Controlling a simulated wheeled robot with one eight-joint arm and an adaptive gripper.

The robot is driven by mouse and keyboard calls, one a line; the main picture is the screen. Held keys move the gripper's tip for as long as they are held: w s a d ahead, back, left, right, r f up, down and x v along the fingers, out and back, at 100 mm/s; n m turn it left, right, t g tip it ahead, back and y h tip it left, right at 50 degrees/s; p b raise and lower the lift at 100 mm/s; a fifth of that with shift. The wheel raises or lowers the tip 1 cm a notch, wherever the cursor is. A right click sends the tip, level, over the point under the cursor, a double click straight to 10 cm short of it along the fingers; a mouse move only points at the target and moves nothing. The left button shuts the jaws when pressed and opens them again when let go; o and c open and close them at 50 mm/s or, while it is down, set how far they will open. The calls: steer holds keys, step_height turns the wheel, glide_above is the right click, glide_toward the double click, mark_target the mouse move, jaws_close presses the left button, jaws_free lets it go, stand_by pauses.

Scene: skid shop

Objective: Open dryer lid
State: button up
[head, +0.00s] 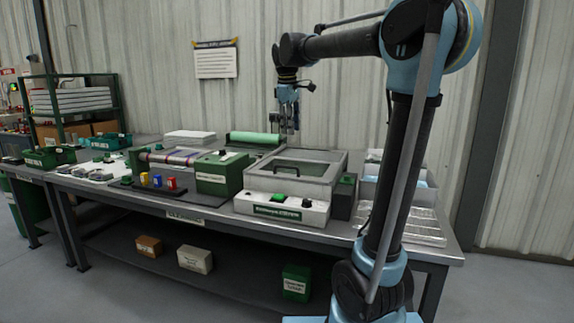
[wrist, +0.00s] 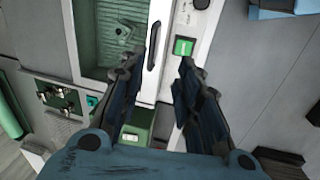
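The dryer (head: 322,215) is a pale box on the bench with a green label and a green button on its front panel. Its lid (head: 318,181) is a grey frame around a clear window and lies flat, shut, with a dark bar handle (head: 287,168). In the wrist view the handle (wrist: 154,45) lies along the edge of the lid, just ahead of my fingertips, with the green button (wrist: 184,47) to its right. My gripper (head: 289,118) hangs above the rear of the dryer, fingers down. In the wrist view my gripper (wrist: 160,68) is open and empty, apart from the handle.
A green box (head: 219,174) and a roller unit stand left of the dryer. A dark box (head: 343,197) touches its right side, with wire racks (head: 425,226) beyond. A green roll (head: 255,138) lies behind. The corrugated wall rises behind the bench.

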steer(key=shift+n, duration=0.4)
steer(key=w+f, duration=0.1)
steer(key=f, duration=0.4)
steer(key=w+f, duration=0.2)
steer(key=f, duration=0.3)
steer(key=w+a+f, duration=0.1)
steer(key=w+f, duration=0.1)
steer(key=f, duration=0.3)
steer(key=shift+w+f, duration=0.1)
steer(key=shift+f, duration=0.3)
steer(key=shift+c, duration=0.5)
jaws_close()
